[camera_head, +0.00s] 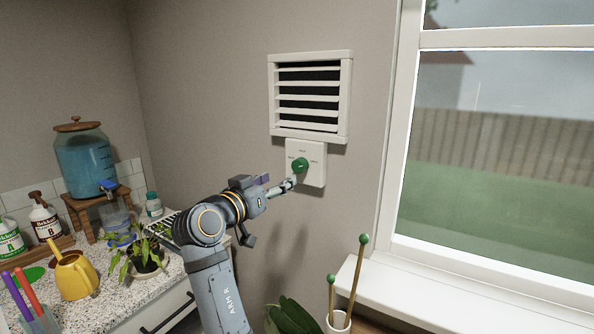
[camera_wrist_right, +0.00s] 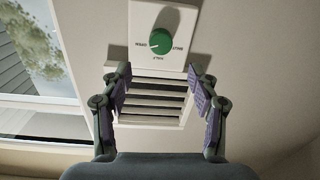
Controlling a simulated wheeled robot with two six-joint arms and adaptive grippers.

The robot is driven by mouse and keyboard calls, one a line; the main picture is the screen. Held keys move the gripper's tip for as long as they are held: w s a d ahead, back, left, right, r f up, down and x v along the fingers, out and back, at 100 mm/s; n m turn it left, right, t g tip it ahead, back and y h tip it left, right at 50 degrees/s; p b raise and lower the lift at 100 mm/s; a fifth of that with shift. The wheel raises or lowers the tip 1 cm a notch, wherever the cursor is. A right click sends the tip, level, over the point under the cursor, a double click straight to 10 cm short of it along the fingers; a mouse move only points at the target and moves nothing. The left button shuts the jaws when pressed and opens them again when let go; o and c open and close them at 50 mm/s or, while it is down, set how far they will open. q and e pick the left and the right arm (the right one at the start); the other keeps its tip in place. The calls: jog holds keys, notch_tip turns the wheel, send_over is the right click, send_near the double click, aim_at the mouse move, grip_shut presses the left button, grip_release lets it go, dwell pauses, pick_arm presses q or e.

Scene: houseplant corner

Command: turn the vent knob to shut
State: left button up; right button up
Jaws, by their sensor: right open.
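The green vent knob (camera_head: 300,164) sits on a white square plate (camera_head: 318,168) on the wall, below the louvred vent (camera_head: 310,97). Dark gaps show between the vent's slats. In the right wrist view the picture is turned over, with the knob (camera_wrist_right: 161,41) above the vent (camera_wrist_right: 150,104). A small pale mark lies on the knob's left side there; the plate's labels are too small to read surely. My right gripper (camera_head: 288,183) is near the plate, just below and left of the knob. In the wrist view its fingers (camera_wrist_right: 160,78) are spread, with nothing between them. My left gripper is not in view.
The window frame (camera_head: 398,130) stands to the right, above a white sill (camera_head: 430,300). A pot with sticks (camera_head: 339,322) and leaves (camera_head: 290,316) are below. The counter at left holds a dispenser (camera_head: 85,158), a yellow watering can (camera_head: 76,277) and bottles. Wall around the plate is clear.

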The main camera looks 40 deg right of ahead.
aim_at(297, 167)
jog(key=p+x, duration=0.2)
jog(key=x, duration=0.7)
jog(key=shift+d+r+p, duration=0.1)
jog(key=shift+p, duration=0.25)
jog(key=shift+w+d, duration=0.25)
jog(key=shift+d, duration=0.25)
jog(key=c, duration=1.2)
